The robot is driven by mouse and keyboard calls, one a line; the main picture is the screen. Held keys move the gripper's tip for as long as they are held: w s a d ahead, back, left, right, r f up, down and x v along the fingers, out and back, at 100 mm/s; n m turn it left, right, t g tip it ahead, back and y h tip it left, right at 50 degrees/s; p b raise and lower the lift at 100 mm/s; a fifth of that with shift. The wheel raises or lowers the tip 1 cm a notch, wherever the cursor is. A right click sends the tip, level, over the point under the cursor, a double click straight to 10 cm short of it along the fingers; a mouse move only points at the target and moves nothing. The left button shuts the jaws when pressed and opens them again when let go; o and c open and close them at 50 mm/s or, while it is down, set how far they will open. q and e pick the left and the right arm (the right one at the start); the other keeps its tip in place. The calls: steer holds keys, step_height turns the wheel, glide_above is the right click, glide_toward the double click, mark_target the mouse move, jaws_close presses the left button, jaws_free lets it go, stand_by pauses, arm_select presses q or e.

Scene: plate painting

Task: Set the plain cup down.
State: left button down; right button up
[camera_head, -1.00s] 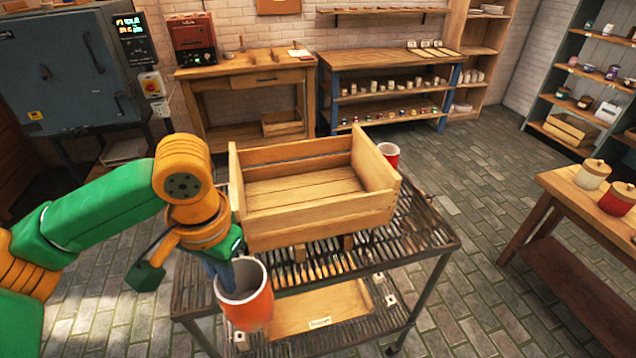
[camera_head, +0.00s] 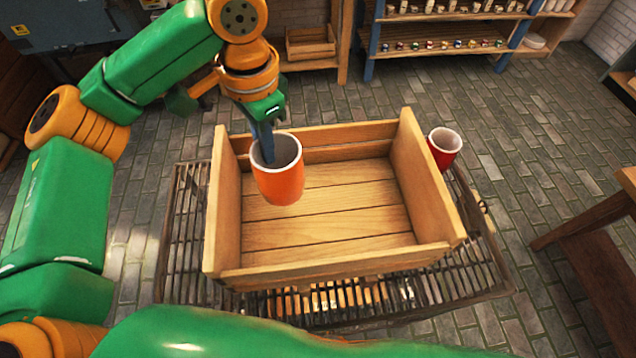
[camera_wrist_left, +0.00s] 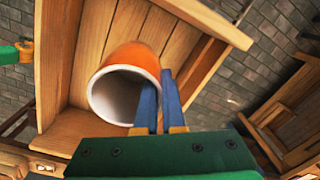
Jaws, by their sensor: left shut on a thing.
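An orange cup (camera_head: 278,184) with a white inside is held by my left gripper (camera_head: 265,148). No pattern shows on the side I see. In the left wrist view the blue fingers (camera_wrist_left: 160,98) are shut on the wall of the cup (camera_wrist_left: 139,55), one inside the rim and one outside. In the head view the cup is roughly upright, in front of the left part of the open wooden crate (camera_head: 335,222). Its exact height over the crate floor is hard to tell. My right gripper is not in view.
The crate stands on a metal slatted cart (camera_head: 184,245). A red cup (camera_head: 444,148) with a pale rim stands to the right of the crate, outside it. The crate floor looks bare. Shelves with small pots (camera_head: 450,42) stand at the back, and a wooden table is at the right.

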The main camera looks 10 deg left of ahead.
arm_select(q)
steer(key=s+f, duration=0.2)
steer(key=f, duration=0.1)
steer(key=shift+f, duration=0.2)
steer(key=f, duration=0.2)
steer(key=f+p, duration=0.1)
steer(key=f, duration=0.1)
steer(key=shift+w+a+f, duration=0.1)
steer(key=shift+w+f, duration=0.1)
steer(key=shift+f, duration=0.1)
steer(key=shift+w+f, duration=0.2)
steer(key=shift+s, duration=0.1)
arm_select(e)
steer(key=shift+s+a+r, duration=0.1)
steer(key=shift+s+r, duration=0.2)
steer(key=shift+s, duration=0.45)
arm_select(q)
steer(key=shift+s, duration=0.1)
steer(key=c, duration=1)
jaws_free()
steer(key=shift+f, duration=0.1)
